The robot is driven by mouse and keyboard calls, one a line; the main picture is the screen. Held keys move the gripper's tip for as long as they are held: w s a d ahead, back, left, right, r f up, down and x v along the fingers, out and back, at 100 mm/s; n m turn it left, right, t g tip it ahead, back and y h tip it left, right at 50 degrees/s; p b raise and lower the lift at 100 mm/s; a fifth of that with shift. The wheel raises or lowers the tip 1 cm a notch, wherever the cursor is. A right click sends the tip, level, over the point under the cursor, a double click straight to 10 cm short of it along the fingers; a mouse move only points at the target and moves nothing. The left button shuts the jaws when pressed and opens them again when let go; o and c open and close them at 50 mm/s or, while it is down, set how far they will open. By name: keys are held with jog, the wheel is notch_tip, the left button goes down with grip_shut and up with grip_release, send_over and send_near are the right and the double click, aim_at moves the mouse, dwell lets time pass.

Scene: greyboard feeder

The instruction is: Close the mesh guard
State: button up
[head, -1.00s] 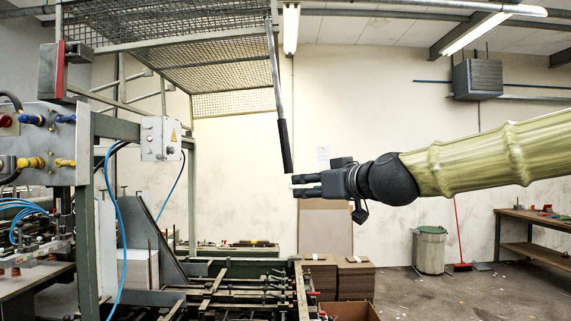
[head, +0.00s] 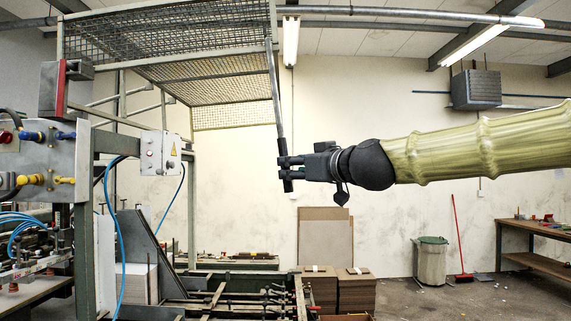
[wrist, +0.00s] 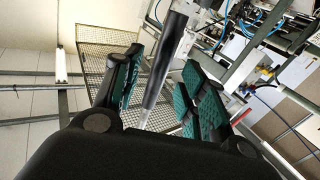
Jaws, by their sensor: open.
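The mesh guard (head: 205,42) is raised above the machine, its wire panel sloping overhead. A bar with a dark handle grip (head: 283,148) hangs from its right corner. My gripper (head: 284,168) is at the lower part of that grip, level with it. In the wrist view, the dark grip (wrist: 165,72) runs between the two open fingers (wrist: 158,92) with their green pads. Gaps show on both sides of the grip. The mesh (wrist: 97,65) shows behind the left finger. The fingers hide part of the grip in the head view.
The machine bed (head: 240,292) lies below the guard, with a control panel (head: 38,155) at the left and a grey switch box (head: 160,153) on the frame. Cardboard stacks (head: 355,291) and a bin (head: 431,261) stand behind.

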aim_at(288, 167)
jog(key=shift+p+x, duration=0.7)
jog(key=shift+x, duration=1.5)
grip_shut()
